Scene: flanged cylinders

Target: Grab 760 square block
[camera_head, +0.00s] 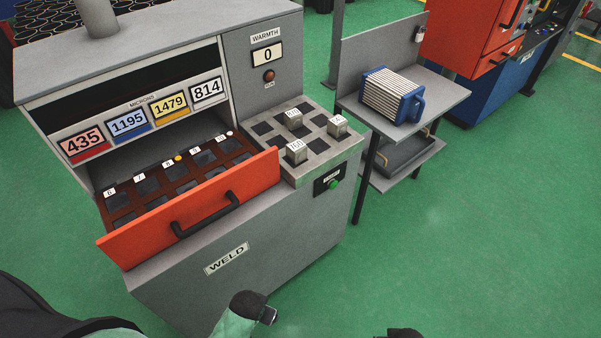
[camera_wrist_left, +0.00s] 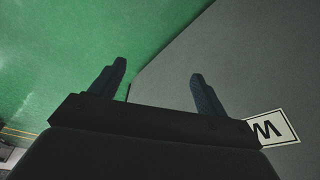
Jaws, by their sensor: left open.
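The 760 block (camera_head: 296,154) is a small pale metal cube with its number on top. It sits at the front left of a grid of dark square recesses on the machine's right-hand top in the head view. My left gripper (camera_head: 268,315) is low in front of the WELD machine, well below and apart from the block. In the left wrist view its fingers (camera_wrist_left: 158,74) are spread with nothing between them. A dark piece, seemingly of my right arm, just shows at the bottom edge of the head view; its fingers are not visible.
Two similar blocks (camera_head: 293,119) (camera_head: 337,126) share the grid (camera_head: 318,145). An open orange drawer (camera_head: 190,208) sticks out to its left. A green button (camera_head: 334,184) is on the front. A side table (camera_head: 440,100) holds a blue ribbed device (camera_head: 391,97). Green floor is clear at right.

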